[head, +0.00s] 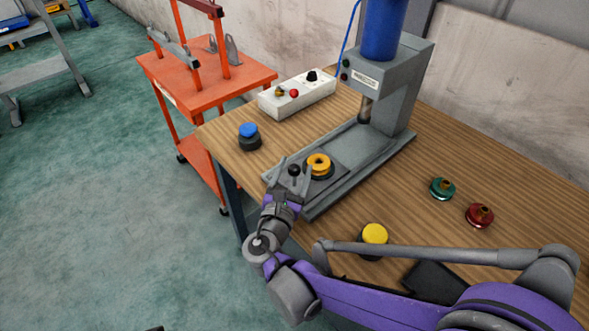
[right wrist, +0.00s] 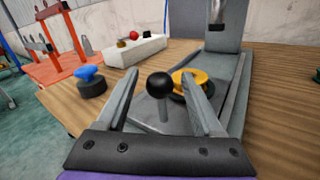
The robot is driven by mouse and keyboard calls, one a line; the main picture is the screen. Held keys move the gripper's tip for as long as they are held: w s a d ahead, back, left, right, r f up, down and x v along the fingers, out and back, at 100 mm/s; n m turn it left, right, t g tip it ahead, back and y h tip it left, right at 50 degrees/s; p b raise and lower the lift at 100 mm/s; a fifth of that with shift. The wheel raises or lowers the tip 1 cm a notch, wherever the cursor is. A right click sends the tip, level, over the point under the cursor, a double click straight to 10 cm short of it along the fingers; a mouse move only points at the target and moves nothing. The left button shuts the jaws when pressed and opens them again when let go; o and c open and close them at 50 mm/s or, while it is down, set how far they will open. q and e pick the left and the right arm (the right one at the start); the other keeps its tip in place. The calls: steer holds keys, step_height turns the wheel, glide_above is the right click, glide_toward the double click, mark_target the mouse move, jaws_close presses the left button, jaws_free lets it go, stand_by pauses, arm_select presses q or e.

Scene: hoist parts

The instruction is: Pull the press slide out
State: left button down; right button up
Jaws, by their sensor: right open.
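The press (head: 400,85) stands on the wooden table, with a grey rail bed running from under its ram toward the front left. The slide plate (head: 326,181) sits near the front end of the bed, away from the ram, and carries a yellow-orange part (head: 319,164). A black ball knob (right wrist: 160,85) stands on a short post at the slide's front. My right gripper (head: 292,172) is open, with its fingers on either side of the knob and apart from it; its fingers also show in the right wrist view (right wrist: 163,100). My left gripper is not in view.
A white control box (head: 297,95) and a blue-topped button (head: 249,136) stand left of the press. A yellow-topped button (head: 374,237), a green part (head: 441,188) and a red part (head: 479,215) are at right. An orange cart (head: 222,78) stands beyond the table.

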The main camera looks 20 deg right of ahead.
steer(key=v, duration=1.1)
steer(key=shift+w, duration=0.1)
